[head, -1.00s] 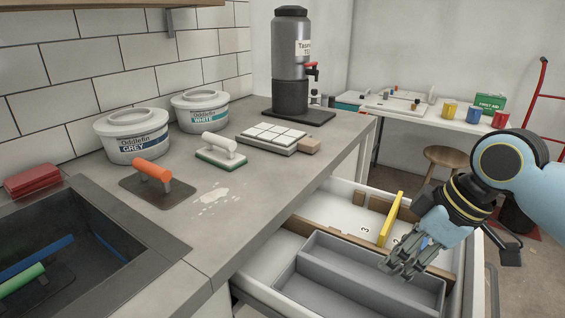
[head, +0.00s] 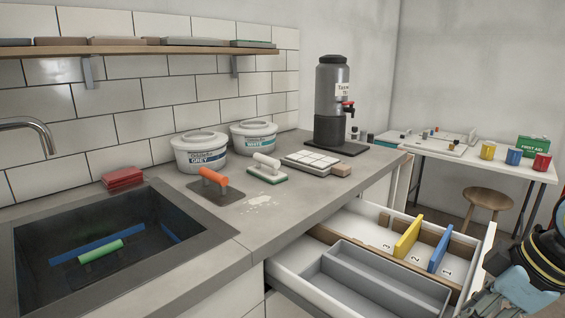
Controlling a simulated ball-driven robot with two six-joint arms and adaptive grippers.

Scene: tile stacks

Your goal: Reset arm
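My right gripper (head: 500,300) is at the lower right corner of the head view, partly cut off by the frame edge. It is beside the right side of the open drawer, and I cannot make out whether its fingers are apart or closed. The open drawer (head: 283,277) holds a grey tray (head: 385,272), a yellow upright piece (head: 408,236) near the number 3 and a blue upright piece (head: 439,248) near the number 2. My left gripper is not in the view.
A sink (head: 190,222) lies left. A stool (head: 487,200) stands behind.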

